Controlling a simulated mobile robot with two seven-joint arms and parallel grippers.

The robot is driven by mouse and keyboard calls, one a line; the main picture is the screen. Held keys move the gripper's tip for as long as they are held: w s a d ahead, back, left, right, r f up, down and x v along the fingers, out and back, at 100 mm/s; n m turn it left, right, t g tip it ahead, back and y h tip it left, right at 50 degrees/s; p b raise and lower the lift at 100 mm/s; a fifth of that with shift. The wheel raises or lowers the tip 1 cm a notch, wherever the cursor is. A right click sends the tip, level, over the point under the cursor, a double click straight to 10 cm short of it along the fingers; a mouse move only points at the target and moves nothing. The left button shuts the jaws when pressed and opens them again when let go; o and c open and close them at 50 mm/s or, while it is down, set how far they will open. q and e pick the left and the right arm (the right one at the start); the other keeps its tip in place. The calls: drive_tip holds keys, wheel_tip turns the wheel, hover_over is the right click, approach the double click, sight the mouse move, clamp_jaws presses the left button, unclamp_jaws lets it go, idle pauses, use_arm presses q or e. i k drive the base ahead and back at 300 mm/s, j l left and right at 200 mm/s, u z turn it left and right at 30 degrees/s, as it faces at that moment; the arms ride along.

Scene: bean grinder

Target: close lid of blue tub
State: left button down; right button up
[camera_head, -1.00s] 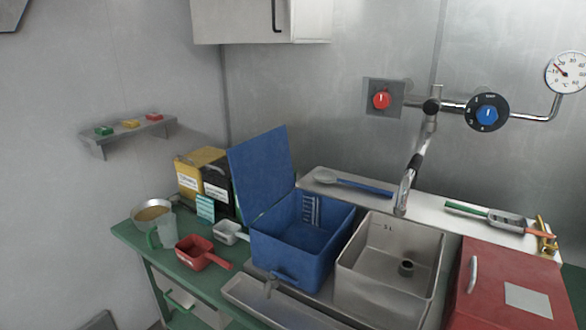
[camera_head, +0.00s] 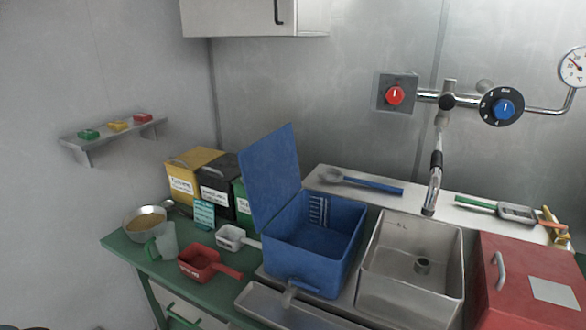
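The blue tub (camera_head: 308,270) stands on the counter left of the steel sink, with a small tap at its lower front. Its blue lid (camera_head: 270,175) is open, standing up and leaning back along the tub's left side. The inside of the tub shows, with pale level marks on its back wall. Neither of my grippers is in view.
A steel sink (camera_head: 448,285) adjoins the tub on the right, then a red box (camera_head: 515,300). A red scoop (camera_head: 200,262), white scoop (camera_head: 232,238), jug (camera_head: 164,243) and bowl (camera_head: 145,224) stand left. Yellow (camera_head: 186,180) and black (camera_head: 216,200) bins are behind the lid's left.

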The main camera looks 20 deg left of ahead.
sight(270, 174)
drive_tip(key=j+z, duration=0.2)
drive_tip(key=j, duration=0.25)
drive_tip(key=k+j+z, duration=0.1)
drive_tip(key=j+z, duration=0.15)
drive_tip(key=j, duration=0.2)
drive_tip(key=k+j, duration=0.1)
drive_tip(key=j, duration=0.7)
drive_tip(key=k+j+z, duration=0.1)
drive_tip(key=j, duration=0.35)
drive_tip(key=k+j, duration=0.15)
drive_tip(key=j, duration=0.25)
drive_tip(key=k+j, duration=0.1)
drive_tip(key=j, duration=0.3)
